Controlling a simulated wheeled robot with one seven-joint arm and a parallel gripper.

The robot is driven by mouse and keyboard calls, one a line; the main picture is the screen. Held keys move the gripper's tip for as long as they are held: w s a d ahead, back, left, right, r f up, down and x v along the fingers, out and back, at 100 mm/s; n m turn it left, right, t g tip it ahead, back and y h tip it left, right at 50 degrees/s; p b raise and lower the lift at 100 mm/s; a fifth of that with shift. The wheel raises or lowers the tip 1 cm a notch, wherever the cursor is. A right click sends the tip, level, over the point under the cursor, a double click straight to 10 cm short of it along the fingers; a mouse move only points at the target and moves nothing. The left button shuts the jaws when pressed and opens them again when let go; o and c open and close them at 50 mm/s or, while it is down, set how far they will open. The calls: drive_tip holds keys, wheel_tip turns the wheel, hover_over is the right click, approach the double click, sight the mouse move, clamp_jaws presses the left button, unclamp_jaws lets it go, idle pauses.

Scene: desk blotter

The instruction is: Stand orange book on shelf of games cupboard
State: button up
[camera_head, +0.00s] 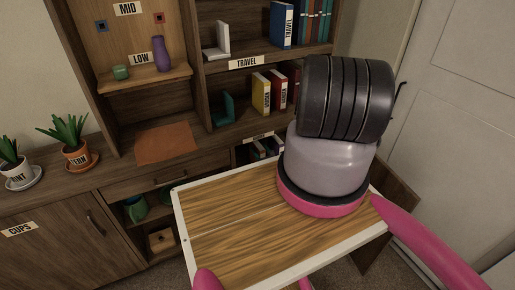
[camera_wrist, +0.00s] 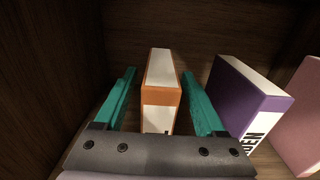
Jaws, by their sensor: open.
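The orange book (camera_wrist: 160,95), with a white label on its spine, stands upright inside a dark wooden compartment in the wrist view. My gripper (camera_wrist: 173,75) is open, its two teal fingers on either side of the book with a visible gap on each side. A purple book (camera_wrist: 232,98) leans to the right of the right finger, and a pink book (camera_wrist: 302,120) is beyond it. In the head view my arm hides the gripper. A low compartment (camera_head: 240,152) with several books sits under a label too small to read.
My wood-topped tray (camera_head: 225,215) is empty apart from my arm above it. The upper shelves hold a yellow book (camera_head: 261,92), a teal bookend (camera_head: 224,108) and a blue binder (camera_head: 282,22). Potted plants (camera_head: 75,150) stand at left. The compartment's left wall (camera_wrist: 50,70) is close to my gripper.

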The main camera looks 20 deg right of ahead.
drive_tip(key=s, duration=0.9)
drive_tip(key=shift+s+d, duration=0.15)
drive_tip(key=shift+s, duration=0.1)
drive_tip(key=shift+s, duration=0.1)
